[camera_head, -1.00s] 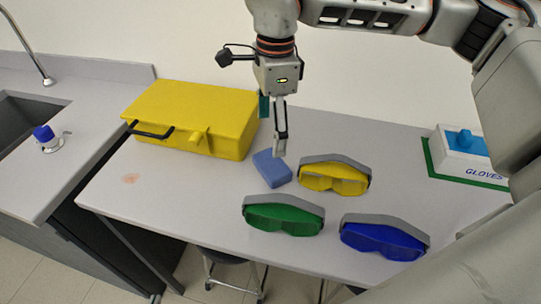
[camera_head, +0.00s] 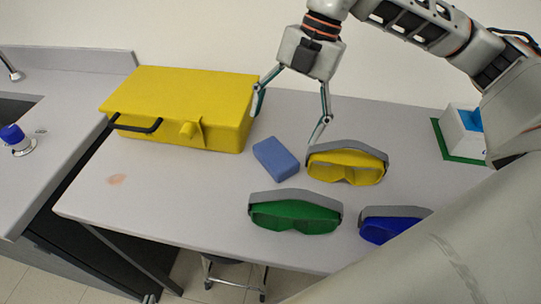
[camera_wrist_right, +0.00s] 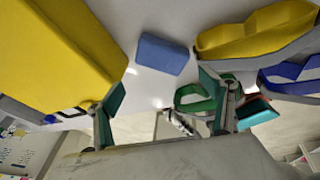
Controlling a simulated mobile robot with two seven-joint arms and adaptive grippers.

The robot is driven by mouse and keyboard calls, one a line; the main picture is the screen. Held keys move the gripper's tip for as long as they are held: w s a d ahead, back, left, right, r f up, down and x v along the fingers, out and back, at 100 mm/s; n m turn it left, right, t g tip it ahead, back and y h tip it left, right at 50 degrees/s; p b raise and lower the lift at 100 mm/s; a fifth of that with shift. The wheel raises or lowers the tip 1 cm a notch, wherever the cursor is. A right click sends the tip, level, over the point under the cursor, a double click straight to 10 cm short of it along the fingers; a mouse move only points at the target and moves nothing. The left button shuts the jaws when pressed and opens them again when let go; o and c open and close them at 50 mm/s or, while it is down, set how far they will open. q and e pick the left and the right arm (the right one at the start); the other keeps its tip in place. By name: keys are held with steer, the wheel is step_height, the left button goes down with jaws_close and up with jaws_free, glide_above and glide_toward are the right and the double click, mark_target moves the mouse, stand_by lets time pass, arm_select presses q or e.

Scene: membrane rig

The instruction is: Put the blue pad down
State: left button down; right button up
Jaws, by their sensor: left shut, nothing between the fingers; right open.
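The blue pad (camera_head: 275,158) lies flat on the table (camera_head: 170,215), between the yellow case and the yellow goggles. Nothing holds it. My right gripper (camera_head: 288,122) is open and empty, above and behind the pad, with its fingers spread wide and clear of it. In the right wrist view the pad (camera_wrist_right: 162,53) shows on the table beyond my right gripper's fingers (camera_wrist_right: 163,106). My left gripper cannot be made out in either view.
A yellow case (camera_head: 180,105) stands left of the pad. Yellow goggles (camera_head: 347,165), green goggles (camera_head: 295,213) and blue goggles (camera_head: 385,228) lie right and in front. A glove box (camera_head: 462,130) stands far right. The table's front left is clear, with a pinkish mark (camera_head: 117,180).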

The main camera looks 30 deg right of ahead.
mark_target(278, 152)
steer(key=f+m, duration=0.2)
steer(key=a+f+m+b, duration=0.1)
steer(key=f+m, duration=0.1)
steer(key=f, duration=0.1)
steer(key=f+m, duration=0.2)
steer(key=f, duration=0.1)
steer(key=shift+s+a+f+b, duration=0.1)
steer(key=shift+a+f+b, duration=0.05)
steer(key=shift+a+b, duration=0.15)
arm_select(q)
steer(key=shift+w+a+f, duration=0.25)
steer(key=shift+w+f, duration=0.3)
steer(key=shift+f, duration=0.3)
arm_select(e)
steer(key=shift+f, duration=0.15)
steer(key=c, duration=0.6)
arm_select(q)
steer(key=shift+f, duration=0.1)
steer(key=shift+s+d+r+p, duration=0.25)
steer(key=shift+r+p, duration=0.25)
steer(key=shift+p, duration=0.45)
arm_select(e)
step_height(278, 152, up, 20)
steer(key=shift+r, duration=0.1)
